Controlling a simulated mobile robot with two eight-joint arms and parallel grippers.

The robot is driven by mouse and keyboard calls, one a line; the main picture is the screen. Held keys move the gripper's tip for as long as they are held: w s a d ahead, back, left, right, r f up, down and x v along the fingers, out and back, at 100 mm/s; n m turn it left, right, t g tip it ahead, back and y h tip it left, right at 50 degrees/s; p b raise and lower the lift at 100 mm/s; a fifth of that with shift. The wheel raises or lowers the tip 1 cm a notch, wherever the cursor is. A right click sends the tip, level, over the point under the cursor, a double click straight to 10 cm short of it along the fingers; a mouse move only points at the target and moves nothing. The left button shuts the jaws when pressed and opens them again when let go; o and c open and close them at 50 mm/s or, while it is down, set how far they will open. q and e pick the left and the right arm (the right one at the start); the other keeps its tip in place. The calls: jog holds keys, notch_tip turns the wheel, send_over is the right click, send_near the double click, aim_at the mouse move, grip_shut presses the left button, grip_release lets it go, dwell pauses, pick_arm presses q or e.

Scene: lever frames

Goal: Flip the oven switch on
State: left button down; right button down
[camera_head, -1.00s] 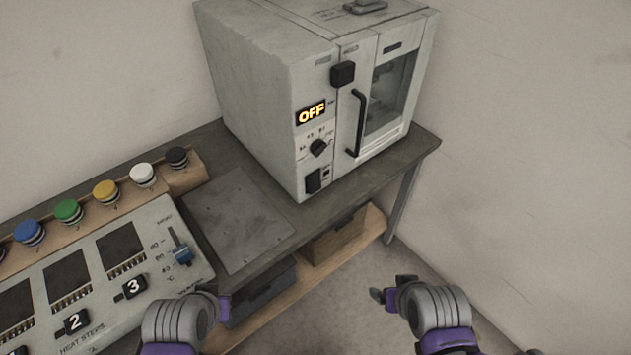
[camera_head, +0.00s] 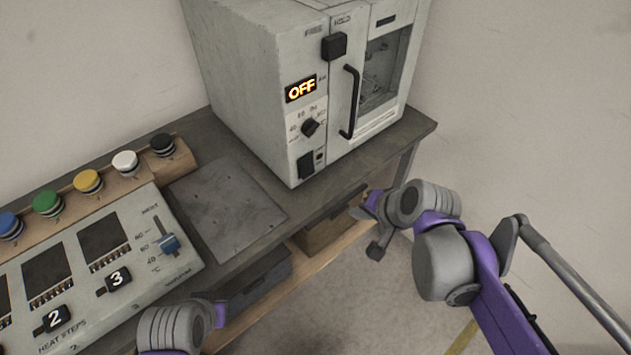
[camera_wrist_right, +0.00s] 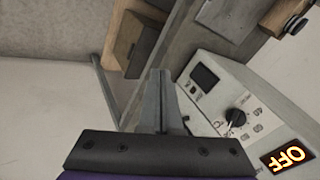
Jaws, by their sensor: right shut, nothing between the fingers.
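The light grey oven (camera_head: 255,95) stands on the table. Its display (camera_head: 301,88) reads OFF. Below are a round black knob (camera_head: 310,127) and, lower, a black rocker switch (camera_head: 305,165). My right gripper (camera_head: 362,208) is shut and empty, in front of the table edge, lower and to the right of the switch, apart from it. In the right wrist view, the shut fingers (camera_wrist_right: 161,78) are to the left of the switch (camera_wrist_right: 204,77); the knob and OFF display show too. My left gripper (camera_head: 219,313) is at the bottom, partly seen, its jaws unclear.
A bare metal plate (camera_head: 228,205) lies before the oven. The oven door has a black handle (camera_head: 351,102). Boxes (camera_head: 325,232) sit below.

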aim_at(308, 167)
jog(key=w+a+m+t+y+b, duration=0.1)
jog(key=w+m, duration=0.3)
jog(key=w, duration=0.4)
jog(key=shift+w+a+r+y+b, duration=0.25)
jog(key=shift+r+y+b, duration=0.15)
jog(key=shift+b, duration=0.1)
jog(key=shift+f, duration=0.1)
jog(key=b+x, duration=0.1)
jog(key=x, duration=0.9)
jog(key=shift+f, duration=0.1)
jog(key=shift+w+a+f, duration=0.15)
jog(key=shift+w+a, duration=0.55)
jog(key=shift+w, duration=0.25)
jog(key=shift+w+a, duration=0.4)
jog(key=shift+w, duration=0.2)
jog(key=shift+f, duration=0.1)
